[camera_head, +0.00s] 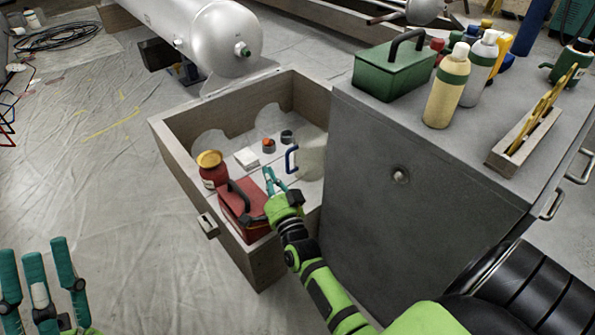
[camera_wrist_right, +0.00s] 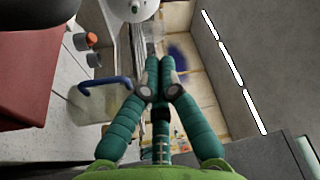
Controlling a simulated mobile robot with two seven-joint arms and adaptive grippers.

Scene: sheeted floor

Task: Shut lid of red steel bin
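The red steel bin (camera_head: 240,207), a red box with a dark handle, sits in the near corner of an open wooden-sided drawer. I cannot tell from here how its lid stands. In the right wrist view a large red surface (camera_wrist_right: 40,75) fills the left side, probably the same bin. My right gripper (camera_head: 271,178) is over the drawer, just right of and beyond the bin, apart from its handle. Its teal fingers come together at the tips in the wrist view (camera_wrist_right: 160,62), with nothing held. My left gripper (camera_head: 36,248) is open and empty at lower left, with fingers spread.
The drawer (camera_head: 185,165) also holds a red jar (camera_head: 211,170) with a yellow lid, a clear jug (camera_head: 312,160) with a blue handle, and small items. The grey cabinet (camera_head: 400,220) stands close on the right, with bottles and a green toolbox (camera_head: 393,70) on top.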

